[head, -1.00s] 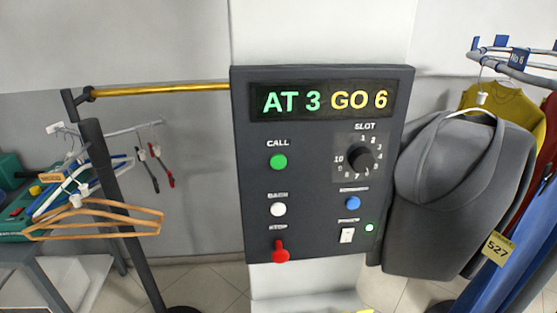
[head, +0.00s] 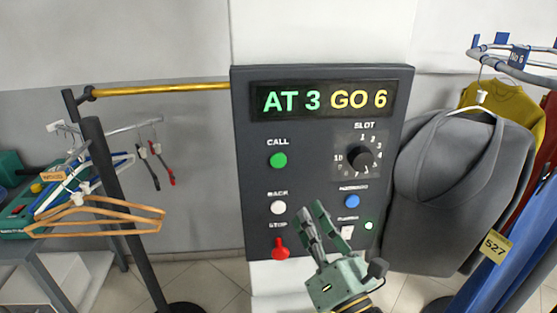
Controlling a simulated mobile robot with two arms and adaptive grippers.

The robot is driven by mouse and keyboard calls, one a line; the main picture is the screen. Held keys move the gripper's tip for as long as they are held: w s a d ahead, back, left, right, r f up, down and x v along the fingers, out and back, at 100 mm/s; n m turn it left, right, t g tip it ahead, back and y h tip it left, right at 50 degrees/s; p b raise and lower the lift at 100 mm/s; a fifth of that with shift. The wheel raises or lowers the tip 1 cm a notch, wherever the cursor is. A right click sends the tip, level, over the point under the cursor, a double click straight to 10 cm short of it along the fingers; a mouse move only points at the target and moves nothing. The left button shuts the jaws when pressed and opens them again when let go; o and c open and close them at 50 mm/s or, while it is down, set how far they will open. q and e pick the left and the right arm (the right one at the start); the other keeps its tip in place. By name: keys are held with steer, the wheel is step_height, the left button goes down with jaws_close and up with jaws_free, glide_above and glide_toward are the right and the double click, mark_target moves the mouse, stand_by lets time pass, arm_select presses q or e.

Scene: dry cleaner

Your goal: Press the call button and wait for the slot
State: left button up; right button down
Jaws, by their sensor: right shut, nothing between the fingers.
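The dark control panel (head: 315,180) faces me. Its display (head: 325,101) reads "AT 3 GO 6". The green call button (head: 278,160) is at the left under the word CALL. The slot dial (head: 361,157) is at the right. My right gripper (head: 314,212) shows in front of the panel's lower part, below and right of the call button and apart from it in the picture. Its fingers are shut and empty, pointing up. My left gripper is out of view.
Below the call button are a white BACK button (head: 278,208) and a red STOP knob (head: 279,249). A blue button (head: 351,201) is near my fingers. A grey garment (head: 445,200) hangs right of the panel; a hanger rack (head: 118,190) stands left.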

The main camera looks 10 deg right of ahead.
mark_target(278, 161)
steer(key=s+a+r+n+y, duration=0.3)
steer(key=s+r+n+y, duration=0.2)
steer(key=r+n, duration=0.5)
steer(key=shift+a+t+y, duration=0.3)
steer(key=shift+y, duration=0.3)
steer(key=shift+w, duration=4.4)
steer(key=shift+f, duration=0.1)
steer(key=shift+w, duration=0.45)
